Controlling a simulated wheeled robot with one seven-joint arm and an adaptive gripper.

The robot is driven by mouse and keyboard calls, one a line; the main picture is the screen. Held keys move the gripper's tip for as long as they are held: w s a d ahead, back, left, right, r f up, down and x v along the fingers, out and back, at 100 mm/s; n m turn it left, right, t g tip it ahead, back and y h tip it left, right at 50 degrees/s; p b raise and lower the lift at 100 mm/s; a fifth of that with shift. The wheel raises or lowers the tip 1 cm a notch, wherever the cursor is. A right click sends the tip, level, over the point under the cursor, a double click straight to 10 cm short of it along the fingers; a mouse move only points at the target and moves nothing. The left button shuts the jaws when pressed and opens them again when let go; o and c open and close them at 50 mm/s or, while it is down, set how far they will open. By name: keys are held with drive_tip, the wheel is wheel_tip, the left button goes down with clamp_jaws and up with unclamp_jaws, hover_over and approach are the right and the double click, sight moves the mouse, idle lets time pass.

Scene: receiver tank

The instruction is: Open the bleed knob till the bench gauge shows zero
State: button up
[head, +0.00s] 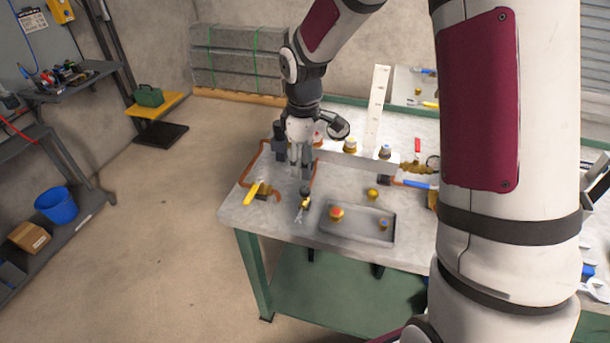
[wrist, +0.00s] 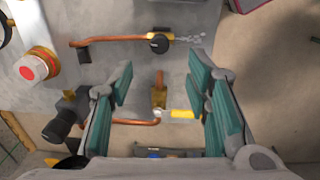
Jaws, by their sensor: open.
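A small black knob (head: 305,191) on a brass fitting stands near the bench's front edge; I take it as the bleed knob. In the wrist view the black knob (wrist: 159,44) lies at the top middle, at the end of a copper pipe. My gripper (head: 300,165) points down over the bench, behind the knob in the head view. In the wrist view its teal-padded fingers (wrist: 162,78) are spread and empty, with the knob beyond their tips. A round dark-rimmed gauge (head: 339,126) stands right of my gripper; its reading is not legible. Its rim partly shows in the wrist view (wrist: 5,31).
A yellow-handled valve (head: 254,190) sits left of the knob. A red-topped brass fitting (wrist: 35,68) and a black cylinder (wrist: 66,117) stand left in the wrist view. The floor left of the bench is clear.

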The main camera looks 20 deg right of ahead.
drive_tip(key=shift+r, duration=1.55)
idle(6.5)
